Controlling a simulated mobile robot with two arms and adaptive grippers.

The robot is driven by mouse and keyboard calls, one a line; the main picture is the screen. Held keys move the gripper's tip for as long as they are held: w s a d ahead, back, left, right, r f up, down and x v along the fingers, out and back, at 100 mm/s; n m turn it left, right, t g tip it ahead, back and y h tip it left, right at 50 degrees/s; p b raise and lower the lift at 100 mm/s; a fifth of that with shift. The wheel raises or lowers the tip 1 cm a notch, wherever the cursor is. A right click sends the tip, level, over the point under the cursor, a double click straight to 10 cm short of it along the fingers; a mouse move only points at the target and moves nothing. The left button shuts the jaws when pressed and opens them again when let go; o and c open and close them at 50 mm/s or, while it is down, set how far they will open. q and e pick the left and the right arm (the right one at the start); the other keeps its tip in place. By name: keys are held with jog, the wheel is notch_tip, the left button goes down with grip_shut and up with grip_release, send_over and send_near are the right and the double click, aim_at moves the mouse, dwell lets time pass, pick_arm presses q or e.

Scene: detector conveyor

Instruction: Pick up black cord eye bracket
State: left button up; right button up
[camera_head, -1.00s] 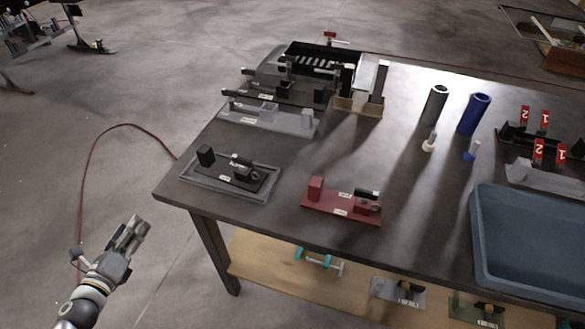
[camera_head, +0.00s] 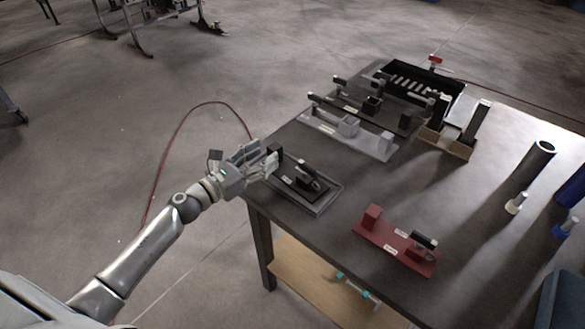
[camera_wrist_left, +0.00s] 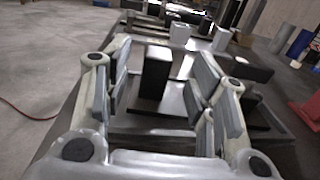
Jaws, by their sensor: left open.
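A black bracket (camera_head: 299,187) with an upright block at one end and an eye-like part at the other lies in a shallow grey tray (camera_head: 325,208) at the table's near left corner. Its label is too small to read. My left gripper (camera_head: 269,158) is at the table's left edge, at the block end of the bracket. In the left wrist view the black upright block (camera_wrist_left: 155,72) shows between the spread fingers of my left gripper (camera_wrist_left: 163,68). The gripper is open, and I cannot tell whether a finger touches the block. My right gripper is not in view.
A red bracket (camera_head: 393,247) lies to the right on the table (camera_head: 450,190). A light grey bracket (camera_head: 345,135) and another black bracket (camera_head: 370,107) lie behind. A black crate (camera_head: 415,80) stands farther back. Dark and blue cylinders stand at the right.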

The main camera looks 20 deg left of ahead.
aim_at(275, 146)
pick_arm(q)
jog(key=shift+w+d+r+p, duration=0.15)
jog(key=shift+w+r+p, duration=0.2)
jog(key=shift+w, duration=0.2)
jog(key=p+x, duration=0.1)
jog(key=x, duration=0.2)
jog(key=shift+w, duration=0.15)
jog(key=shift+w+d+f, duration=0.15)
jog(key=shift+w+d, duration=0.05)
jog(key=shift+w, duration=0.2)
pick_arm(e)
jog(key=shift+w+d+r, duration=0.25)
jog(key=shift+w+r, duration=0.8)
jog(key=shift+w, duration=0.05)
pick_arm(q)
jog(key=shift+s, duration=0.1)
jog(key=c, duration=0.4)
grip_shut()
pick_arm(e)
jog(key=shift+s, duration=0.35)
